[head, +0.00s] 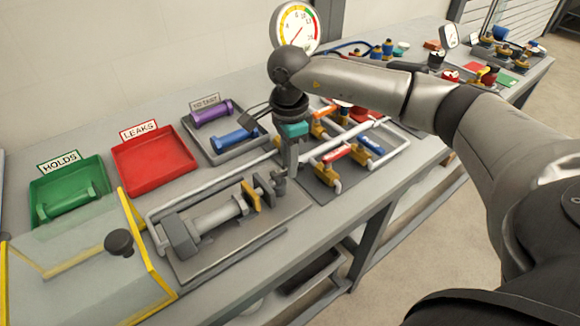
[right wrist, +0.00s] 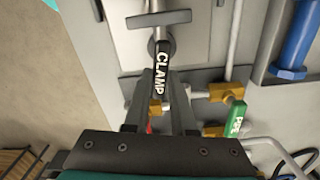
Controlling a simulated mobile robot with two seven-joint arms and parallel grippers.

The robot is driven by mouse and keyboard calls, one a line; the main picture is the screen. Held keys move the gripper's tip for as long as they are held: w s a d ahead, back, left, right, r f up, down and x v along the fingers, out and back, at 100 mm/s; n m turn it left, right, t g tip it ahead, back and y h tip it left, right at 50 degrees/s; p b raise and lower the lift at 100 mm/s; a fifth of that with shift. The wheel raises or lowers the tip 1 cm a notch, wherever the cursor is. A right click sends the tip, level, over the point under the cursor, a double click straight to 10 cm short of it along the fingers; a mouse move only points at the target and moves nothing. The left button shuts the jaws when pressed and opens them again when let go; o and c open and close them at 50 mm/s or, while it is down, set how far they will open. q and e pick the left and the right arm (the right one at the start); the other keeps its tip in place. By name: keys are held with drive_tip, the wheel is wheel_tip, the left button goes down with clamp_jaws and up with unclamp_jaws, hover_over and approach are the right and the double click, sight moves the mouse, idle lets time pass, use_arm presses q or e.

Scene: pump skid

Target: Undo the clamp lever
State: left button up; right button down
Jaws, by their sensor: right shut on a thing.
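The clamp lever (right wrist: 162,68) shows in the right wrist view as a black handle lettered CLAMP, with a grey crossbar beyond it. My right gripper (right wrist: 160,88) is shut on the near end of this lever. In the head view the right gripper (head: 287,170) points down at the right end of the grey test fixture (head: 228,212) and largely hides the lever. A grey cylinder and an orange-yellow plate (head: 251,195) lie along the fixture. My left gripper is in neither view.
A clear yellow-edged guard (head: 75,275) with a black knob stands at the front left. A green HOLDS tray (head: 85,172), a red LEAKS tray (head: 155,172) and a grey TO TEST tray (head: 252,142) line the back. Pipes with coloured valve handles (head: 337,152) run close right of the gripper.

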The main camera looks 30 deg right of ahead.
drive_tip(key=shift+w+n+b, duration=0.3)
drive_tip(key=shift+n+b, duration=0.05)
drive_tip(key=shift+n, duration=0.85)
drive_tip(key=c, duration=1)
unclamp_jaws()
wheel_tip(320, 180, up, 15)
drive_tip(key=shift+r+p, duration=0.2)
drive_tip(key=shift+p, duration=0.85)
drive_tip(key=shift+f, duration=0.1)
